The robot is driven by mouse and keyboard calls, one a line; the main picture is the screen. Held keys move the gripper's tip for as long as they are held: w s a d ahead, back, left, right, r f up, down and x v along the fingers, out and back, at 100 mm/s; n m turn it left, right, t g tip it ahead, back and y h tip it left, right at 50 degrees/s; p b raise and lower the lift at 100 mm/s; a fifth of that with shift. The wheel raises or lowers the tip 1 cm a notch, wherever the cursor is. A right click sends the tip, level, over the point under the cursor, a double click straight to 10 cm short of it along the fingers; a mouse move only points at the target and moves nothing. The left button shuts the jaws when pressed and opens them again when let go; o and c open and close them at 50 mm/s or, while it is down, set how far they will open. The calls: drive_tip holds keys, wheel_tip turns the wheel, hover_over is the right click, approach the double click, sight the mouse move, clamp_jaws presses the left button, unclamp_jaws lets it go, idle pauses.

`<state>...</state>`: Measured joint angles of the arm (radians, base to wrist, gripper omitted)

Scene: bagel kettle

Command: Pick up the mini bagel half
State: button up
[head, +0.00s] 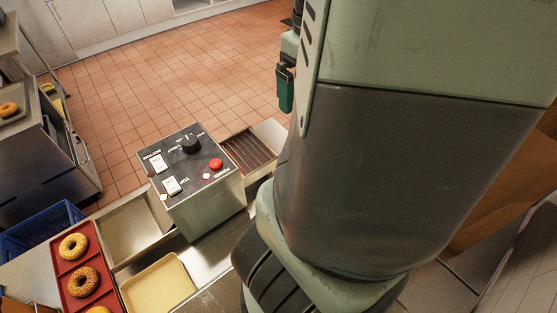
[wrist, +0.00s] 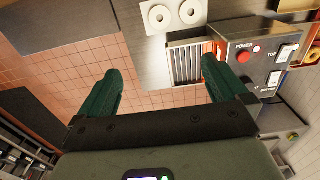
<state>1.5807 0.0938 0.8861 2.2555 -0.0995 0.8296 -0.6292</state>
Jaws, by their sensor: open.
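In the head view one dark green finger shows at the edge of my arm, and I cannot make out the halves there; my arm covers much of the right side.
A red tray (head: 57,267) holds whole bagels (head: 74,246). A yellow tray (head: 158,286) and a blue crate (head: 38,229) are nearby. The tiled floor (head: 190,75) is clear.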

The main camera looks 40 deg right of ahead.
drive_tip(key=shift+r, duration=0.25)
